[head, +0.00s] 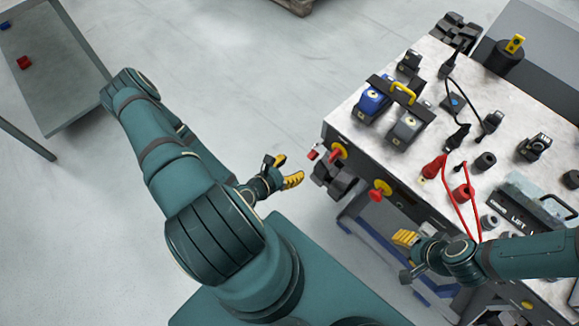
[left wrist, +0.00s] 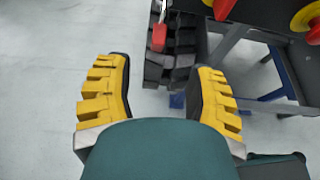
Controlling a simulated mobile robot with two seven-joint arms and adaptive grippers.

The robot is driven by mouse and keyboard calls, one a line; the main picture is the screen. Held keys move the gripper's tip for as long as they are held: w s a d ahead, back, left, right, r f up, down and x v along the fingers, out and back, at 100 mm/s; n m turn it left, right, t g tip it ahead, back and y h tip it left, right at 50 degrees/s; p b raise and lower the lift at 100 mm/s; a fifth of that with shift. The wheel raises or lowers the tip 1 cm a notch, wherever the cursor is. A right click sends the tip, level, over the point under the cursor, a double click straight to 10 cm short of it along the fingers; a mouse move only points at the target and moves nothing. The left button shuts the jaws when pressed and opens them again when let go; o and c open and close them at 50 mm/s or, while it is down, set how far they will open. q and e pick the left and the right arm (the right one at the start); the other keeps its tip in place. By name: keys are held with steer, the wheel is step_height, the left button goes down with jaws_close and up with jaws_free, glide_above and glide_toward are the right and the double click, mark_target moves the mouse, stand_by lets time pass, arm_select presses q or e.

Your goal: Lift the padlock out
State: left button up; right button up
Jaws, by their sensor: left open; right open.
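A small red block with a thin grey part above it, which looks like the padlock (left wrist: 159,37), shows in the left wrist view, ahead of the gap between my fingers. In the head view the padlock (head: 313,154) is at the left side of the carrier, beside a red and yellow knob (head: 338,152). My left gripper (head: 288,170) is open and empty, just left of the carrier and apart from the padlock. Its yellow-padded fingers (left wrist: 160,70) are spread in the left wrist view. My right gripper (head: 405,256) is open and empty near the carrier's front side.
The carrier top (head: 470,90) holds dark blocks, a blue block (head: 372,104), cables and cylinders. A second red and yellow knob (head: 380,190) sticks out of its side. Black track links (head: 333,180) lie below the padlock. The floor to the left is open, with a grey table (head: 50,65) beyond.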

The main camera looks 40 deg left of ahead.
mark_target(314, 152)
arm_select(q)
steer(key=b+x, duration=0.2)
steer(key=x, duration=1.1)
steer(key=shift+w+a+f, duration=0.1)
steer(key=shift+w+f, duration=0.05)
steer(key=shift+w, duration=0.25)
steer(key=shift+o, duration=0.2)
jaws_close()
